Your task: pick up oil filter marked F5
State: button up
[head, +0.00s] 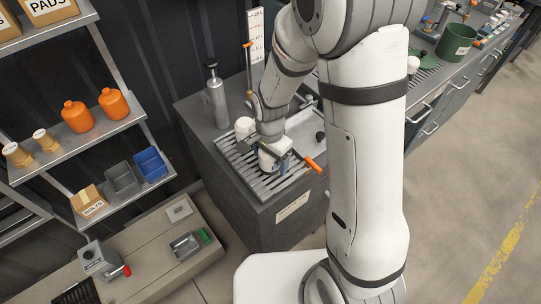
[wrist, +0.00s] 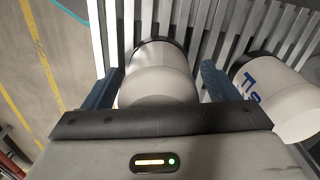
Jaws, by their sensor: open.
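My gripper (head: 269,165) is low over the slatted drain tray on the grey cabinet. In the wrist view my gripper (wrist: 160,76) is open, with one blue-grey finger on each side of a white cylindrical filter (wrist: 158,88). This filter has a dark ring at its far end, and no marking shows on the part in view. A second white filter (wrist: 277,98) lies outside the fingers to the right. It has blue characters that I cannot read surely as F5. In the head view a white filter (head: 244,127) shows beside my wrist; my gripper partly hides the other.
The slatted tray (head: 248,172) lies under the filters. An orange-handled tool (head: 314,163) is close to my gripper's right. A grey metal bottle (head: 215,95) stands at the cabinet's back left. Shelves with orange jugs (head: 77,116) are at left.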

jog(key=c, duration=1.2)
jog(key=shift+r, duration=0.1)
